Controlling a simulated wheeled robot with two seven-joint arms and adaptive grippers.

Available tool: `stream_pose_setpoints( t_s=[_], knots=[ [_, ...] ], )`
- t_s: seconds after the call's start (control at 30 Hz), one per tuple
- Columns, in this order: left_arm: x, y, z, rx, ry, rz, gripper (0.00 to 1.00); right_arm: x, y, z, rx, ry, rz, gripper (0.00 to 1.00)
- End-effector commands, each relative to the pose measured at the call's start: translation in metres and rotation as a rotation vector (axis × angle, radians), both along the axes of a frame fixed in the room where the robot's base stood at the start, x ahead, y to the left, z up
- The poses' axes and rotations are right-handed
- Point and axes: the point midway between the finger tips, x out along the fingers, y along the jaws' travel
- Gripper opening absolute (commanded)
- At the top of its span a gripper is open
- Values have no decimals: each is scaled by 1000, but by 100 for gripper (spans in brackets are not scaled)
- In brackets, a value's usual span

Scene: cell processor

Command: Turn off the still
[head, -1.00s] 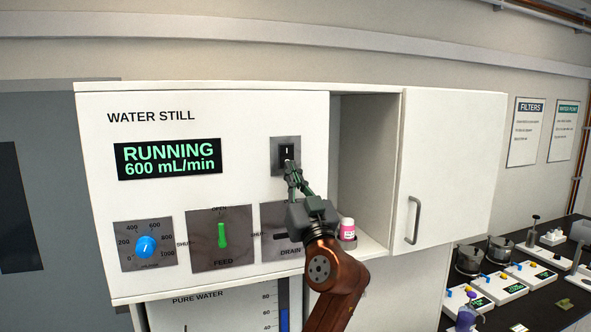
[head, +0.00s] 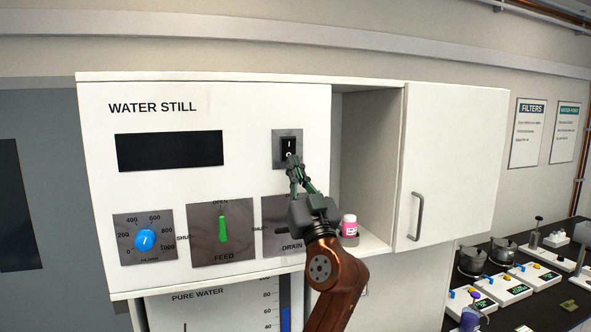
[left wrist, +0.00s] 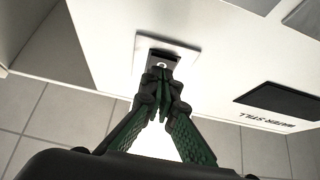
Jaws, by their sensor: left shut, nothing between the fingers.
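The water still (head: 255,95) is a white panel on the wall unit. Its display (head: 170,151) is dark and blank. The black power rocker switch (head: 288,144) sits on a grey plate at the panel's upper right, with an I mark above and an O mark at its lower end. My left gripper (head: 292,159) is shut and empty, with its tips at the lower end of the switch. In the left wrist view the fingertips (left wrist: 162,78) are together at the switch (left wrist: 163,60); I cannot tell if they still touch it. My right gripper is not in view.
The blue flow knob (head: 145,240), green feed lever (head: 223,229) and drain plate (head: 272,215) lie below. A pink bottle (head: 349,226) stands in the open niche right of my gripper. A closed cabinet door (head: 452,165) and a dark bench (head: 560,295) are farther right.

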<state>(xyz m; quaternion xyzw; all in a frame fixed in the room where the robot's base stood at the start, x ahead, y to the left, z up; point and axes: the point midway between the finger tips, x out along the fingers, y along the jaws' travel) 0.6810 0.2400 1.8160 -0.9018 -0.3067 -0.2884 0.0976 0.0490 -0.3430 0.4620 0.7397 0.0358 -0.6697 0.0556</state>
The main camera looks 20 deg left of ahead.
Motion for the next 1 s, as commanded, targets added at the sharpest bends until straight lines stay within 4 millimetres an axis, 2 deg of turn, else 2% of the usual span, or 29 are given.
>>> stream_pose_setpoints(
  t_s=[0.13, 0.3, 0.5, 0.7, 1.0],
  knots=[
    [-16, -19, -6, 0, -2, -3, 0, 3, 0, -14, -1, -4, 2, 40],
    [-36, -35, -40, 1, 2, -2, 0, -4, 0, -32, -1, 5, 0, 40],
    [-56, -50, -65, -1, 2, -2, 0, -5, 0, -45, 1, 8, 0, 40],
    [-66, -58, -76, 1, 2, -1, 0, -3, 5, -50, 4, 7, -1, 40],
    [-68, -58, -76, 1, 2, 1, 0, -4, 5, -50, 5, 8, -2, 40]
  ],
)
